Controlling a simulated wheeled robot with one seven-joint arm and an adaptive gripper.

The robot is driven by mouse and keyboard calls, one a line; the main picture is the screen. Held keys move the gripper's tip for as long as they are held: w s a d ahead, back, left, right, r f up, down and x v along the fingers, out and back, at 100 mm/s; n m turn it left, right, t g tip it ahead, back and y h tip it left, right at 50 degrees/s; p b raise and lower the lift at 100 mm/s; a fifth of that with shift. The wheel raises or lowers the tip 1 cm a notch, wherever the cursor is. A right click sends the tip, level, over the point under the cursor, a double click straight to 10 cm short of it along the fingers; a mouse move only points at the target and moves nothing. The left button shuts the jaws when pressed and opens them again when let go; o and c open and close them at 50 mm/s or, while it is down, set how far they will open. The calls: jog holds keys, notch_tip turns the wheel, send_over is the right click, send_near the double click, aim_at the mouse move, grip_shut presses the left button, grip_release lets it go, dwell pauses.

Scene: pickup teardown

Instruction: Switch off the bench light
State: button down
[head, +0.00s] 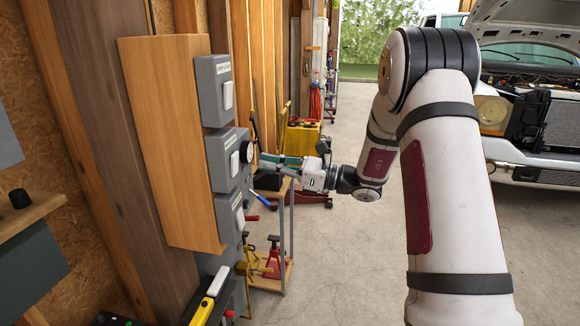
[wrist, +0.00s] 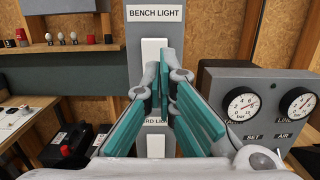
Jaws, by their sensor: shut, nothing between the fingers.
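The bench light switch (wrist: 153,48) is a tall white rocker on a grey plate, under a label reading BENCH LIGHT, in the wrist view. My gripper (wrist: 164,75) has teal finger pads and is shut and empty. Its fingers point at the plate and hide the rocker's lower part. I cannot tell whether they touch it. In the head view my gripper (head: 268,162) is at the right side of the grey switch boxes, near the middle one (head: 217,160). The labels there are too small to read. The rocker's on or off position is unclear.
A second white rocker (wrist: 155,146) sits below, its label partly hidden. A grey box with two gauges (wrist: 242,107) stands to the right. In the head view a pickup (head: 535,150) stands right; open floor (head: 345,265) lies between.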

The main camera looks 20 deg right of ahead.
aim_at(235, 164)
jog(key=shift+p+x, duration=0.5)
jog(key=shift+x, duration=2.15)
jog(key=shift+r, duration=0.1)
